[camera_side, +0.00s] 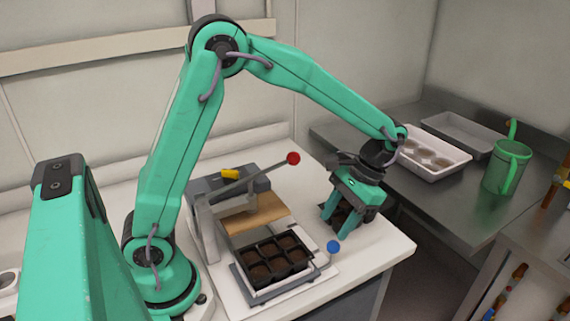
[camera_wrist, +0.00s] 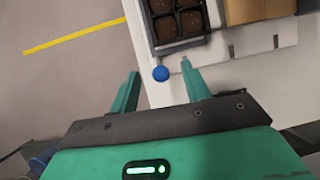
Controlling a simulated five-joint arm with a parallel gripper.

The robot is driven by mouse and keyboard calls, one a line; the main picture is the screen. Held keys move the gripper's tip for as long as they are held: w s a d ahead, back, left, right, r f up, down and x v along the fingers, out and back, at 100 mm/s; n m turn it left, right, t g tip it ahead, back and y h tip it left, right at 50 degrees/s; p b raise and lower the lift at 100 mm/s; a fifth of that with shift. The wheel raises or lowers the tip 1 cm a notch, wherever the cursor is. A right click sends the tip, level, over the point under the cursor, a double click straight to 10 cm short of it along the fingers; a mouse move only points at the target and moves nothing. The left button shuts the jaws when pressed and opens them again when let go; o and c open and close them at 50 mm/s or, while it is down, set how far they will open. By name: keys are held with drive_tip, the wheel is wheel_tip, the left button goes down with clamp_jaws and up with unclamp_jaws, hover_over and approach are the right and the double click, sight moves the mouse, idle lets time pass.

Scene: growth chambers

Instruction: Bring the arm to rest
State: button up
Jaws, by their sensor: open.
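My arm reaches over the white bench from the left in the side view. My gripper (camera_side: 343,222) points down above the bench's right part, to the right of a black seedling tray (camera_side: 273,262). In the wrist view my gripper (camera_wrist: 162,82) has its two green fingers apart, with nothing held between them. A blue ball knob (camera_wrist: 160,74) shows beyond the fingertips, near the bench edge. In the side view the blue knob (camera_side: 333,246) is just below the gripper. Whether the fingertips touch the bench cannot be told.
A press-like fixture with a lever and red knob (camera_side: 293,158) stands behind the seedling tray, with a wooden block (camera_side: 255,212). A steel counter at the right holds a white tray (camera_side: 432,151), a grey tray (camera_side: 459,133) and a green watering can (camera_side: 507,167). A gap separates bench and counter.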

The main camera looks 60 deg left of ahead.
drive_tip(key=shift+s+a+r, duration=0.1)
drive_tip(key=shift+a+r, duration=0.05)
drive_tip(key=shift+r, duration=0.25)
drive_tip(key=s+a+r+t+h, duration=0.1)
drive_tip(key=s+a+r+t, duration=0.5)
drive_tip(key=s+r+t, duration=0.4)
drive_tip(key=shift+s+a+t, duration=0.3)
drive_tip(key=shift+s+a, duration=0.05)
drive_tip(key=shift+s, duration=1.05)
drive_tip(key=shift+r, duration=0.1)
